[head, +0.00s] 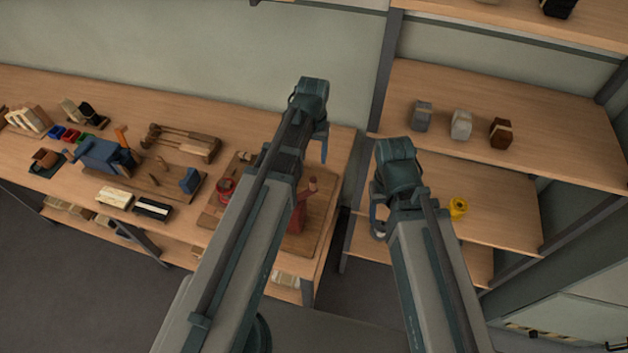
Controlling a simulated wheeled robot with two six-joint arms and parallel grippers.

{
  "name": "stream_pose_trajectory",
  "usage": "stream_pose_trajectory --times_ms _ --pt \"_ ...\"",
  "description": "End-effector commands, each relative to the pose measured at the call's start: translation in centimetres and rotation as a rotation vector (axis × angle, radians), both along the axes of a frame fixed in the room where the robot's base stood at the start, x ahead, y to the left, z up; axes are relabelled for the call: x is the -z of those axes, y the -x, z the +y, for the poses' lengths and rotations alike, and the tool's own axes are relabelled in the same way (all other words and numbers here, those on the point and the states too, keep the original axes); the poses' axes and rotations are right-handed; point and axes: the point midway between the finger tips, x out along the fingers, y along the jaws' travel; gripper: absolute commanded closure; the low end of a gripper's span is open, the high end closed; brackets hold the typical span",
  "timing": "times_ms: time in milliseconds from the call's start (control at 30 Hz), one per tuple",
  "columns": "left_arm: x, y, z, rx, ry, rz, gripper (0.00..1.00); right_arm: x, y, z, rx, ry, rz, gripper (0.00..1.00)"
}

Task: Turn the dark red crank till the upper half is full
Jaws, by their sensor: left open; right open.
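A dark red upright device (299,215) with a small handle on top stands on a wooden board (318,232) at the right end of the bench; it looks like the crank. My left arm hides part of it and part of the board. A round red part (226,188) sits on the same board, left of my arm. I cannot make out the upper half or its filling. My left gripper (323,150) is open, above and behind the red device, apart from it. My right gripper (378,226) is open and empty, right of the bench's end.
A blue machine (104,156) and a wooden rack (181,143) stand further left on the bench (200,108). Brushes and small red and blue bins lie at the far left. Shelves at the right hold several bundles (461,125) and a yellow roll (458,208). A shelf post stands beside the bench.

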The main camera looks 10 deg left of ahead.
Motion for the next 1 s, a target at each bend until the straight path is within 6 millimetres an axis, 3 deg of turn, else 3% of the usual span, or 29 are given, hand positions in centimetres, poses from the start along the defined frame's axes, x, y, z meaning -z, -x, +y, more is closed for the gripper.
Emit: stream_pose_trajectory --times_ms 800,1000 --pt "11.3 0.0 0.0 0.001 0.0 0.0 0.4 11.3 0.0 0.0 -0.013 0.003 0.0 0.4" --pt "12.8 0.0 0.0 0.001 0.0 0.0 0.4 12.8 0.0 0.0 -0.012 0.003 0.0 0.4"
